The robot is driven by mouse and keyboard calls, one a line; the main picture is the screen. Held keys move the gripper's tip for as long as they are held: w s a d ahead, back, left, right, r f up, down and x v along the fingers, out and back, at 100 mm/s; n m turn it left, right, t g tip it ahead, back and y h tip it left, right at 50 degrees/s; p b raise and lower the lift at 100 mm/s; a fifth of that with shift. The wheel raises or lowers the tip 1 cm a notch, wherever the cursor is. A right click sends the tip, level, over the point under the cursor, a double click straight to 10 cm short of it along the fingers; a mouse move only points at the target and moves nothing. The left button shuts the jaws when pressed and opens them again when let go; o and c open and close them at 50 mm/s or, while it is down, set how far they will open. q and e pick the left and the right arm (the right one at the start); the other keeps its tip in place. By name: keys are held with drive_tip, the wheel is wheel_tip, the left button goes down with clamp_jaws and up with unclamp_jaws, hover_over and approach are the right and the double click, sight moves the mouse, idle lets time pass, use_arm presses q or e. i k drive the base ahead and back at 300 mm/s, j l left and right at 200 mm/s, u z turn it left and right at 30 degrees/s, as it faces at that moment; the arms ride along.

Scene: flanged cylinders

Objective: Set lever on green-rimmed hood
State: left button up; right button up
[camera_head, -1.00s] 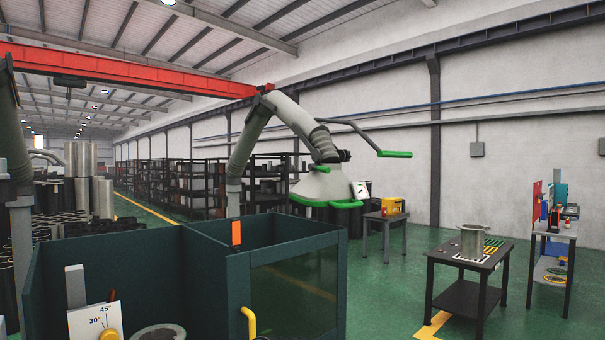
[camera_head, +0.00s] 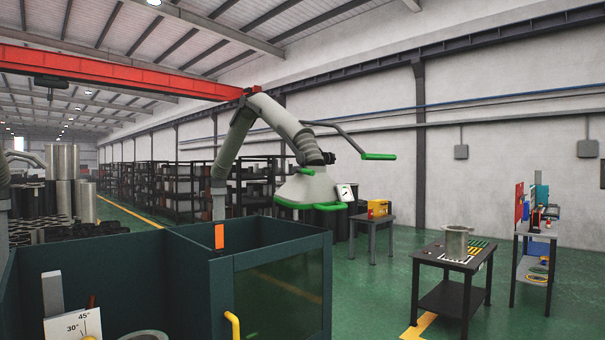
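A grey fume hood (camera_head: 308,189) with a green rim hangs from a jointed extraction arm (camera_head: 282,122), above and behind the dark green booth. A long grey lever with a green grip (camera_head: 378,156) reaches out to the right from the arm's joint above the hood. A small white dial gauge (camera_head: 345,192) sits at the hood's right side. Neither of my grippers shows in the head view, so nothing is seen touching the lever or the hood.
A dark green walled booth (camera_head: 120,265) with a yellow handle (camera_head: 233,325) fills the near left. A black table (camera_head: 450,290) with a flanged cylinder (camera_head: 457,241) stands at the right. A tool stand (camera_head: 535,236) is beside it. Green floor between is open.

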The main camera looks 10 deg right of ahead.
sight(296, 169)
drive_tip(key=z, duration=0.25)
drive_tip(key=u, duration=0.35)
drive_tip(key=i+l+u, duration=0.25)
drive_tip(key=l+u, duration=0.25)
drive_tip(key=i+l+u, duration=0.1)
drive_tip(key=l+u, duration=0.15)
drive_tip(key=i+l+u, duration=0.15)
drive_tip(key=l, duration=0.5)
drive_tip(key=l+u, duration=0.1)
drive_tip(key=l, duration=0.6)
drive_tip(key=i+l+u, duration=0.15)
drive_tip(key=l, duration=0.5)
